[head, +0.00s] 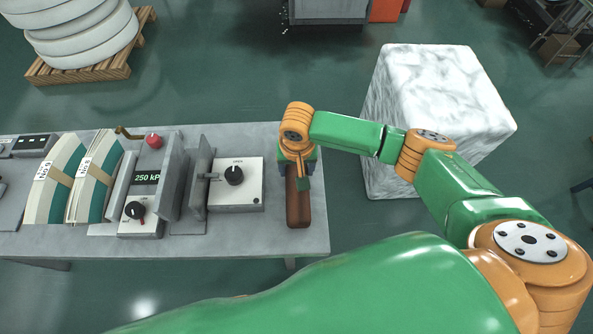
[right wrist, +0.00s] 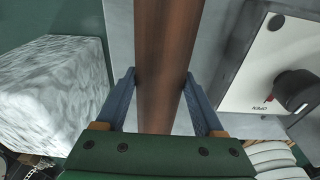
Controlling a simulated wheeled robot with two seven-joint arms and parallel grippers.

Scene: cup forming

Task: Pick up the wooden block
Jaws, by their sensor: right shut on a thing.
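The wooden block (head: 298,203) is a long, dark brown bar near the right end of the grey table in the head view. In the right wrist view the block (right wrist: 163,60) runs from the top of the picture down between the two blue-grey fingers. My right gripper (head: 297,172) is over the block's far part, and it also shows in the right wrist view (right wrist: 165,100). It is shut on the block, with one finger on each side. The far end of the block is hidden by the gripper. My left gripper is not in view.
The grey table (head: 270,143) carries a white control box (head: 235,195) with a black knob just left of the block. A press unit (head: 147,180) reading 250 kP and banded stacks (head: 95,180) stand further left. A white wrapped cube (head: 440,95) stands right of the table.

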